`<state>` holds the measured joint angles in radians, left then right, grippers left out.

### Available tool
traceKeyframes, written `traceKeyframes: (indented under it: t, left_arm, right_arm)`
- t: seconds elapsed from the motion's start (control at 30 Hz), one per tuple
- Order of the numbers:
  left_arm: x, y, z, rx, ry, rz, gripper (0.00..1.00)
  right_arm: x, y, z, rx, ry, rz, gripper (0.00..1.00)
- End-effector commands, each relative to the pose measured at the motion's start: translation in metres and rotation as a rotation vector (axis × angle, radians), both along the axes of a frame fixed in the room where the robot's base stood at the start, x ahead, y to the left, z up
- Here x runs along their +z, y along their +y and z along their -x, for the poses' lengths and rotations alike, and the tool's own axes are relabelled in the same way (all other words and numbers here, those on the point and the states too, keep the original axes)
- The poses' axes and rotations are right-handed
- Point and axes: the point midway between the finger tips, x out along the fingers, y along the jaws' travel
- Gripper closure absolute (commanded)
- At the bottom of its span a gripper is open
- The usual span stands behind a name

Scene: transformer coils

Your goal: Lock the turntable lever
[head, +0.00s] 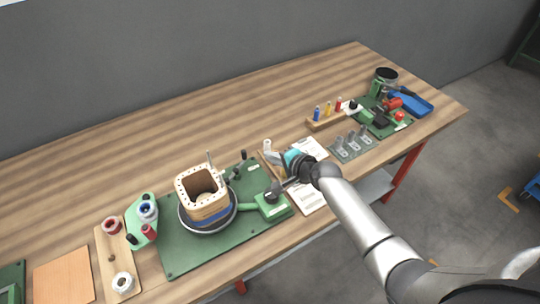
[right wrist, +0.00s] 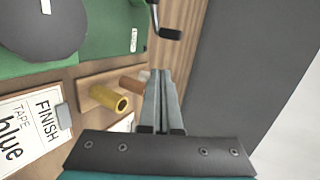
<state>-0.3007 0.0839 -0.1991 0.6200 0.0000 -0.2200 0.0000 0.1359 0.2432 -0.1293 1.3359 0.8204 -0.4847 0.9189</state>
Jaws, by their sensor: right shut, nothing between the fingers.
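The turntable (head: 222,226) is a dark round plate on a green board (head: 175,262), with a square wooden coil former (head: 203,190) on it. A green housing (head: 278,210) with a dark knob sits at the board's right. A small black-ended handle (head: 236,175) stands behind the turntable. I cannot tell which part is the lever.
A wooden holder (right wrist: 92,100) with a yellow cylinder (right wrist: 122,103) is near the fingers. A printed card (right wrist: 28,130) lies beside it. Spools (head: 110,225) stand at the left, metal parts (head: 352,145) and a blue tray (head: 410,103) at the right. The table's back is clear.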

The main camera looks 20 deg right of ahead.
Motion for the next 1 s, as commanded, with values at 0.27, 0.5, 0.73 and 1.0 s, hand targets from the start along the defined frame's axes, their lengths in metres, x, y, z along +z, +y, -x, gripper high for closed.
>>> traceKeyframes:
  t: [0.27,0.5,0.73,1.0]
  left_arm:
    - [0.012,-0.009,0.005,-0.001,0.008,0.012,0.51]
    - [0.015,0.006,-0.005,0.000,-0.007,-0.008,0.51]
    - [0.015,0.002,-0.004,0.000,-0.006,-0.003,0.51]
    - [0.015,-0.009,-0.001,0.003,-0.002,0.012,0.51]
  right_arm:
    - [0.030,-0.040,0.034,-0.002,0.000,0.006,1.00]
    - [0.044,-0.058,0.051,-0.002,-0.001,0.003,1.00]
    - [0.047,-0.062,0.054,-0.002,-0.001,0.003,1.00]
    - [0.046,-0.061,0.054,-0.002,-0.001,0.004,1.00]
